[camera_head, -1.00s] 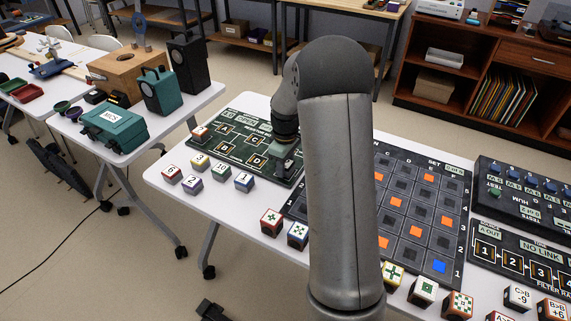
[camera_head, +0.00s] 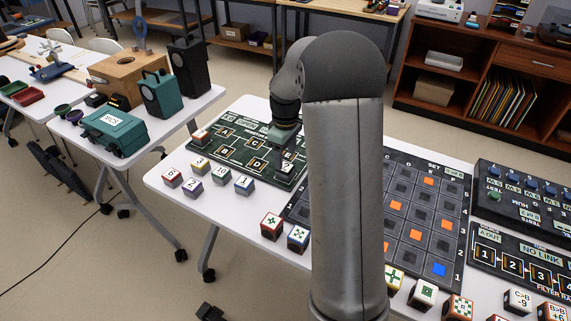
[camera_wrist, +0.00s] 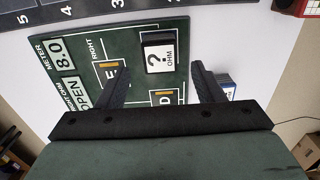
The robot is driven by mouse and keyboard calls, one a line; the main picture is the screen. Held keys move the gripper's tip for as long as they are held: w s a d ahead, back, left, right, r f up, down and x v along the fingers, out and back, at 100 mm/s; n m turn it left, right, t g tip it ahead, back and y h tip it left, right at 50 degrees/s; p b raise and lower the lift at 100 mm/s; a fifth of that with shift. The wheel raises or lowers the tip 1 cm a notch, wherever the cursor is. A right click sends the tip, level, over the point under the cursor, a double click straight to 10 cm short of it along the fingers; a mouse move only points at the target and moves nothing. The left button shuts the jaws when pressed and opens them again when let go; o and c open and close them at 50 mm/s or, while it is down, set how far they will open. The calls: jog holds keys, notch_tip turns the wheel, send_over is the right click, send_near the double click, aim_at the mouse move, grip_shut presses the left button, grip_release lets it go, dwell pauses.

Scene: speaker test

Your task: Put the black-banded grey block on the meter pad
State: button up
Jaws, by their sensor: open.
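A block with a pale face marked "? OHM" and a black edge band (camera_wrist: 159,57) sits on the dark green board (camera_wrist: 84,18). It appears to be the black-banded grey block. My gripper (camera_wrist: 155,72) is open above the board, with its two fingers apart on either side of the block's near part in the picture and no contact visible. In the head view my gripper (camera_head: 284,150) hangs over the board's right end, partly covering the block. The board's meter readout (camera_wrist: 61,56) shows 8.0. The pad under the block is hidden.
Several small numbered cubes (camera_head: 244,184) stand along the table's front edge. A grid board (camera_head: 427,215) with orange tiles lies to the right, partly hidden by my arm. A red-and-white cube (camera_head: 271,226) stands in front of it.

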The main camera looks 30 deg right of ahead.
aim_at(285, 167)
jog(key=s+a+r+m, duration=0.1)
jog(key=s+a+r, duration=0.4)
jog(key=r, duration=0.3)
jog(key=s+a+f+m, duration=0.1)
jog(key=s+a+m, duration=0.2)
jog(key=s, duration=0.8)
jog(key=s+a+f+m, duration=0.2)
jog(key=s+a, duration=0.5)
jog(key=s, duration=0.5)
jog(key=shift+a+m, duration=0.15)
jog(key=shift+m, duration=0.25)
